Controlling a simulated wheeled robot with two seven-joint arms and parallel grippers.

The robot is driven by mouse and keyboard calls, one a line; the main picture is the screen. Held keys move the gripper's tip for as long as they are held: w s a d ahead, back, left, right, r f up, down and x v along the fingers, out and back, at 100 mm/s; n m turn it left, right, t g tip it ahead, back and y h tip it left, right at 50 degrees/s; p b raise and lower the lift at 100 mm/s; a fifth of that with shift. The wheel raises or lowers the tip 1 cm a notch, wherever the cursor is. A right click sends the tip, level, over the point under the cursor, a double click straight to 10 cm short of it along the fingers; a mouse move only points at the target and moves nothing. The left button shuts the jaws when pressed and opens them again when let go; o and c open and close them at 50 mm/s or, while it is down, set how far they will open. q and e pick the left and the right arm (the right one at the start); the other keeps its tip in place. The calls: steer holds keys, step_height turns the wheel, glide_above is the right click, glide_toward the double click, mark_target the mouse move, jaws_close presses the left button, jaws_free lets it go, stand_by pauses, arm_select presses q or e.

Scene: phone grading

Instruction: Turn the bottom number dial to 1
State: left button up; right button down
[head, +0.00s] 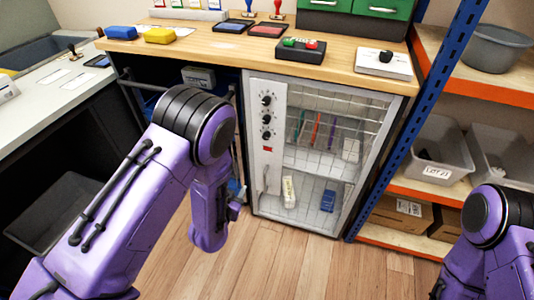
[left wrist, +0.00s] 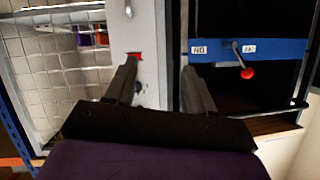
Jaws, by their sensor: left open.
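The bottom number dial (head: 266,135) is a round black knob, lowest of three on the white panel of the wire-fronted cabinet. A small red display (head: 267,149) sits below it. The left wrist view looks inverted: the red display (left wrist: 135,57) shows above a dark knob, likely the bottom dial (left wrist: 138,88), beside the left-hand finger. My left gripper (left wrist: 158,66) is open and empty, its fingers spread across the panel's edge. I cannot tell whether a finger touches the panel. The dial's setting is too small to read. In the head view my left arm hides its fingers.
Beside the panel, the left wrist view shows a blue strip (left wrist: 275,50) with a red-knobbed lever (left wrist: 246,73). A blue shelf post (head: 420,105) stands right of the cabinet. The wooden floor (head: 300,250) in front is clear.

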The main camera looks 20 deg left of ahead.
mark_target(265, 138)
arm_select(q)
steer(key=w+d+r+m+t, duration=0.1)
steer(key=w+r, duration=0.1)
steer(key=w, duration=0.4)
steer(key=w+d+r+m+t+h+b, duration=0.1)
steer(key=w+d+r, duration=0.1)
steer(key=w, duration=0.4)
steer(key=w+d+r+m+t+h+b, duration=0.1)
steer(key=w+r+m+t, duration=0.1)
steer(key=w, duration=0.3)
steer(key=shift+w+d+r, duration=0.15)
steer(key=shift+w+d, duration=0.1)
steer(key=shift+w, duration=0.15)
arm_select(e)
step_height(265, 138, down, 5)
steer(key=shift+a+r, duration=0.1)
steer(key=shift+r, duration=0.05)
arm_select(q)
steer(key=shift+c, duration=0.4)
jaws_close()
